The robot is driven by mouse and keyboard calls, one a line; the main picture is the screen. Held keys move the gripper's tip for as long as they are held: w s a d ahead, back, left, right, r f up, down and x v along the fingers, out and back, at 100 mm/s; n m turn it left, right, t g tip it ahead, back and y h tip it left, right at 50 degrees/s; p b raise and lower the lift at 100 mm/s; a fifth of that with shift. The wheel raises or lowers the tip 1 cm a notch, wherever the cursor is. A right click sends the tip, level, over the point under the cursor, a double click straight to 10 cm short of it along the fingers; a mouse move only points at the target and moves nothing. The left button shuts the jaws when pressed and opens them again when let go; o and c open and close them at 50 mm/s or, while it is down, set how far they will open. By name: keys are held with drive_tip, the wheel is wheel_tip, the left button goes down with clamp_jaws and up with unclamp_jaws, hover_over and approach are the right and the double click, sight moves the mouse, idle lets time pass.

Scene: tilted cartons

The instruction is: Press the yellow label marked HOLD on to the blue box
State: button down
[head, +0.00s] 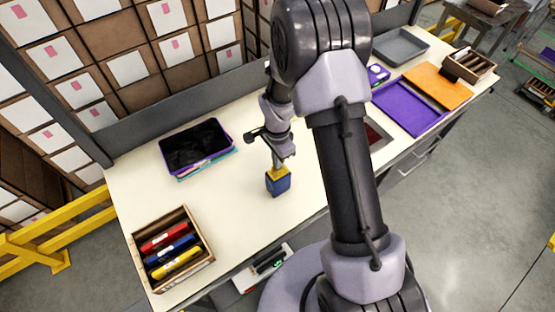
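The blue box (278,187) stands on the cream table, a little left of my arm in the head view. A small yellow piece (278,172), which looks like the label, shows at the top of the blue box, right under my gripper. The word HOLD is too small to read. My gripper (280,163) points down over the box, its tip at or just above the yellow piece. I cannot tell whether it touches or grips the yellow piece, or whether the fingers are open or shut.
A black bin with a purple rim (197,148) stands left of the box. A wooden crate (209,258) with red, blue and yellow items sits at the front left. Purple (408,108) and orange (440,86) panels lie right of my arm. Table around the box is clear.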

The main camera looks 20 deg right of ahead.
drive_tip(key=shift+f, duration=0.25)
idle(0.4)
idle(0.3)
drive_tip(key=c, duration=1.6)
unclamp_jaws()
wheel_tip(320, 180, up, 24)
drive_tip(key=p, duration=0.7)
drive_tip(key=shift+f, duration=0.25)
